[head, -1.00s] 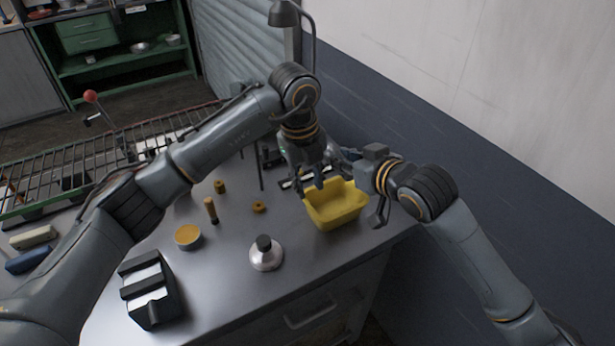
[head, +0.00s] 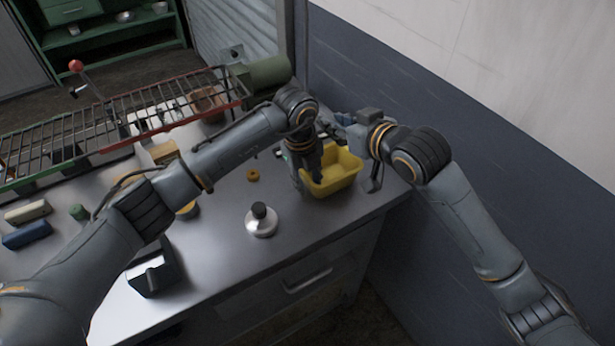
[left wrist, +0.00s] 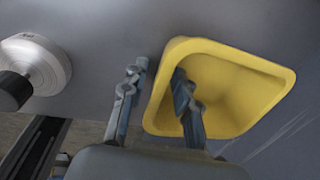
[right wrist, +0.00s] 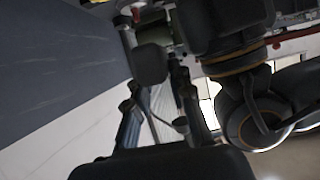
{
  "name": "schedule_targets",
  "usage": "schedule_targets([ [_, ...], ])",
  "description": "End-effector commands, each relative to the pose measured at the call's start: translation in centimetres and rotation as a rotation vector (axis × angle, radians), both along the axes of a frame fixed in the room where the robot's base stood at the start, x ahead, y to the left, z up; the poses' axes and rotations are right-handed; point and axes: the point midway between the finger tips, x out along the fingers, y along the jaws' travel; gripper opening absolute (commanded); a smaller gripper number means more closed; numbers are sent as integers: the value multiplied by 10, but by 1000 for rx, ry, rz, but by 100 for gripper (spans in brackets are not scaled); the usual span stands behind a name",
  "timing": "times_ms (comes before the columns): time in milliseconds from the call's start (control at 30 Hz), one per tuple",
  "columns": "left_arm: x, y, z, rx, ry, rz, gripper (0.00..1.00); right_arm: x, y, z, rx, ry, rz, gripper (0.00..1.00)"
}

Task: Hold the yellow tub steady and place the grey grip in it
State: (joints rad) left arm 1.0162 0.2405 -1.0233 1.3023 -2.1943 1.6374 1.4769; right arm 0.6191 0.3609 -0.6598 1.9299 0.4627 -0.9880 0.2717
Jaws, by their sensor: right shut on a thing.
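The yellow tub (head: 342,180) stands near the right end of the grey bench. My left gripper (head: 312,178) reaches down at its left side. In the left wrist view, the open fingers (left wrist: 157,82) straddle the near left wall of the tub (left wrist: 240,85), one finger outside and one inside, with a gap between them. My right gripper (head: 350,118) is above and behind the tub. In the right wrist view, its fingers (right wrist: 155,90) are shut on the grey grip (right wrist: 150,65), a dark rounded block with a thin stem. The grip is hard to make out in the head view.
A black-and-white block (head: 150,275) sits at the front left. A wire rack (head: 110,125) runs along the back. A wall is close on the right.

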Motion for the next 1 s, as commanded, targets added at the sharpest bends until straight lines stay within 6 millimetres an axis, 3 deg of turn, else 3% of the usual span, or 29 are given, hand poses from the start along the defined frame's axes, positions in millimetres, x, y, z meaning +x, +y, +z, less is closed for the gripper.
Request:
schedule_targets([
  [67, 0, 0, 0, 0, 0, 0, 30, 0, 0, 0, 1, -1, 0, 0],
  [200, 0, 0, 0, -1, 1, 0, 2, 0, 0, 0, 1, -1, 0, 0],
  [233, 0, 0, 0, -1, 1, 0, 0, 0, 0, 0, 1, -1, 0, 0],
  [500, 0, 0, 0, 0, 0, 0, 0, 0, 0, -2, 0, 0, 0, 0],
  [1000, 0, 0, 1, 0, 0, 1, 0, 0, 0, -36, 0, 1, 0, 0],
])
